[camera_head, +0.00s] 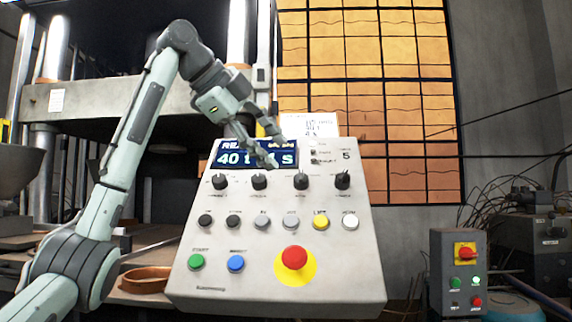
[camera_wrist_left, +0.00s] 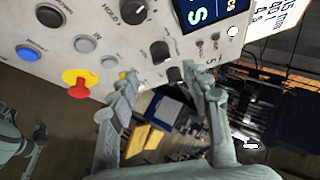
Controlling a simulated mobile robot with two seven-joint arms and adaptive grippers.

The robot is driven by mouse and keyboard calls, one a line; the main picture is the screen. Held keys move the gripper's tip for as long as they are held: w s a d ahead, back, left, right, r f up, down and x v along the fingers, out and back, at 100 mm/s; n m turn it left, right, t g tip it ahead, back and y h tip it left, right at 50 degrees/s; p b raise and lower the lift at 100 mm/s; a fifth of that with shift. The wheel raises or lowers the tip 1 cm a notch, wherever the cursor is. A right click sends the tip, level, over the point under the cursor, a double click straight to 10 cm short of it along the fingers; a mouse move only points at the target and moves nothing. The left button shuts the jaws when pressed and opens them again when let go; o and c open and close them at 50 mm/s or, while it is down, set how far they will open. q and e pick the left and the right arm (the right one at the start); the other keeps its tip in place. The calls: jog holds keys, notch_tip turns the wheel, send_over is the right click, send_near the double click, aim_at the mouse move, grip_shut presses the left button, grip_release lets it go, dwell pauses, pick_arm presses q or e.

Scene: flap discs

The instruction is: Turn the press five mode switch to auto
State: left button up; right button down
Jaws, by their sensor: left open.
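The press control panel (camera_head: 330,250) is a sloped grey box marked 5 at its upper right. It carries a row of black rotary knobs under a blue display (camera_head: 257,157); the labels are too small to read, so I cannot tell which is the mode switch. The rightmost knob (camera_head: 342,180) has its pointer roughly upright. My left gripper (camera_head: 276,142) is open and empty in front of the display, above the knob row. In the left wrist view, a black knob (camera_wrist_left: 174,76) shows between the open fingers (camera_wrist_left: 165,92), apart from them.
Below the knobs are several push buttons, a green start button (camera_head: 196,262), a blue button (camera_head: 236,263) and a red emergency stop (camera_head: 294,257). A paper label (camera_head: 309,125) stands behind the panel's top. A small control box (camera_head: 458,270) with cables stands at right.

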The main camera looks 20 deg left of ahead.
pick_arm(q)
jog(key=v, duration=0.4)
dwell(0.4)
